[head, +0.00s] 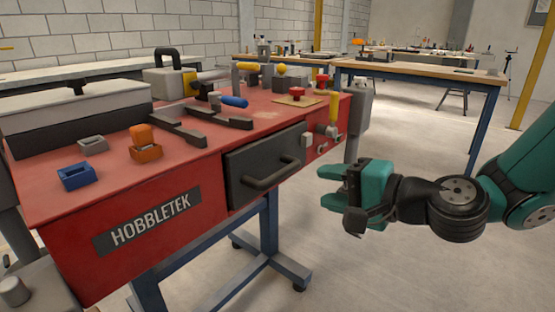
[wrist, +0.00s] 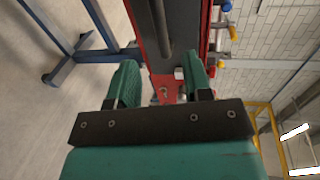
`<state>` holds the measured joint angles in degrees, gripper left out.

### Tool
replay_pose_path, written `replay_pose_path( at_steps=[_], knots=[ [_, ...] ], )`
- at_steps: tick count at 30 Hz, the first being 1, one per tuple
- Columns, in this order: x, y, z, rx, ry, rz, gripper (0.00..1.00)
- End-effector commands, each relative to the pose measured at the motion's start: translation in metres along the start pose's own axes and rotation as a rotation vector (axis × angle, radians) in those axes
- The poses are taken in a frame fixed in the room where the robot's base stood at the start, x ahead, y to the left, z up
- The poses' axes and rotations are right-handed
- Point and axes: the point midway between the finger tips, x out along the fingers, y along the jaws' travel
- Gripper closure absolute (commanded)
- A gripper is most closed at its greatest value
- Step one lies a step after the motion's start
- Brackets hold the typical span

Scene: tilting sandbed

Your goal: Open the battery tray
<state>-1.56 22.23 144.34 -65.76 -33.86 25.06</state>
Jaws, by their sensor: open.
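The battery tray (head: 236,168) looks like the dark grey drawer front in the red bench's front face, with a dark bar handle (head: 268,170). It looks shut, about flush with the bench face. My green gripper (head: 328,187) is open and empty in front of the bench, to the right of the handle and apart from it. In the wrist view my two fingers (wrist: 162,64) stand wide apart, with the drawer front (wrist: 186,28) and its handle (wrist: 162,24) ahead of them. Nothing is between the fingers but the view of the bench.
The red bench (head: 290,118) bears a blue box (head: 77,176), an orange box (head: 145,152), dark brackets and several small fittings. A small light block (head: 306,140) and knobs (head: 328,130) stick out right of the drawer. The floor (head: 400,270) before the bench is clear.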

Motion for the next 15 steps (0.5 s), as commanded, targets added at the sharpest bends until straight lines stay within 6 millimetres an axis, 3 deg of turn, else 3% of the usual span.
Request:
replay_pose_path(
  at_steps=[2, 9, 15],
  knots=[
    [0.005, -0.005, 0.002, 0.006, -0.001, 0.009, 0.54],
    [0.063, 0.000, 0.002, -0.004, -0.003, 0.003, 0.54],
    [0.100, 0.001, 0.002, -0.004, 0.000, 0.003, 0.54]
  ],
)
